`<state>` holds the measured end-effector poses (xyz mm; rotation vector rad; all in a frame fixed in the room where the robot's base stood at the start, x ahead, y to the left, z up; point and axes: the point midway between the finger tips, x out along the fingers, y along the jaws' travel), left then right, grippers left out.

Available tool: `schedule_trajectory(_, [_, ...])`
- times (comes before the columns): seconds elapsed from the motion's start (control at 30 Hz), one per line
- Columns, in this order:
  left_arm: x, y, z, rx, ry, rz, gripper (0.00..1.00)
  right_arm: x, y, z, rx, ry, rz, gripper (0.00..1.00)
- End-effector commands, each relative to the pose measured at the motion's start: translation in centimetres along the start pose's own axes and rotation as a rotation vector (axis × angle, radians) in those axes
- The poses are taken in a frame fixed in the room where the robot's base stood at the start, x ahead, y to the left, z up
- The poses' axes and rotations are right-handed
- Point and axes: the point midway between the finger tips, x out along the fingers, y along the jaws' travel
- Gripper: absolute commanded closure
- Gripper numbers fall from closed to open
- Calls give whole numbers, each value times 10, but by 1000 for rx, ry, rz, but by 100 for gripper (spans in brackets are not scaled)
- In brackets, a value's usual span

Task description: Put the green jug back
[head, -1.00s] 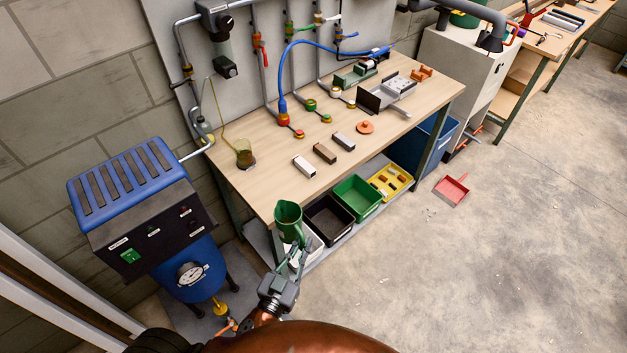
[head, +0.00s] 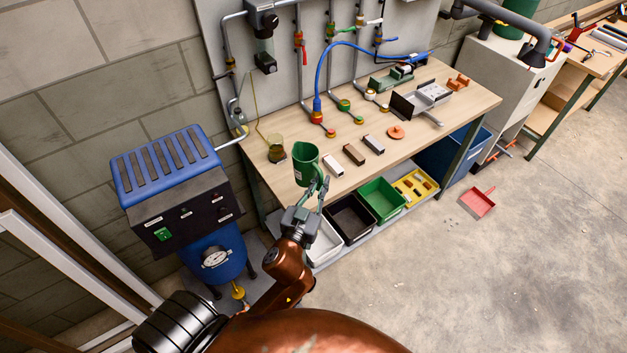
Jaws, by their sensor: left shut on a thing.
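The green jug (head: 305,163) is in the head view, upright or nearly so, at the front left edge of the wooden workbench (head: 440,100). My left gripper (head: 317,187) reaches it from below and in front, shut on the jug at its near right side, probably on the handle. Whether the jug's base touches the bench top or hangs just above it, I cannot tell. My right gripper is not in the view.
A cup of dark liquid (head: 276,150) stands just left of the jug. Several small blocks, one brown (head: 354,154), lie to its right. A blue compressor (head: 170,170) stands left of the bench. Bins, including a green one (head: 383,202), sit on the low shelf.

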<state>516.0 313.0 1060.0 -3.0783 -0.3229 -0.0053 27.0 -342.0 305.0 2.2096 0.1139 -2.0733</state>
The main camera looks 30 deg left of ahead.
Motion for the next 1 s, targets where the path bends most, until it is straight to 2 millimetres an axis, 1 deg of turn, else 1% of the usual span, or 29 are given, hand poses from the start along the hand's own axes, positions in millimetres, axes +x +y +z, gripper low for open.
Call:
schedule_trajectory(0.03, [11,-5,5,8,4,0,100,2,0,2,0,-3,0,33])
schedule_trajectory(0.2, [45,-23,23,7,4,0,100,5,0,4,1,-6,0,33])
schedule_trajectory(0.3, [56,-28,46,4,1,0,100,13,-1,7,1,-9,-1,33])
schedule_trajectory(0.4, [67,-34,60,3,1,-1,100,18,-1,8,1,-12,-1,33])
schedule_trajectory(0.5, [73,-36,69,3,3,1,100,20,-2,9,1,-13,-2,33])
schedule_trajectory(0.67, [79,-40,76,2,4,0,100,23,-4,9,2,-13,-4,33])
schedule_trajectory(0.73, [84,-42,84,3,3,0,100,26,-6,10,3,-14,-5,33])
schedule_trajectory(0.8, [84,-42,97,3,0,0,100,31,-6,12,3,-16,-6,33])
schedule_trajectory(0.9, [84,-41,110,2,0,0,100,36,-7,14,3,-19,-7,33])
schedule_trajectory(1.0, [83,-40,113,0,2,1,100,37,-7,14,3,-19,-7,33])
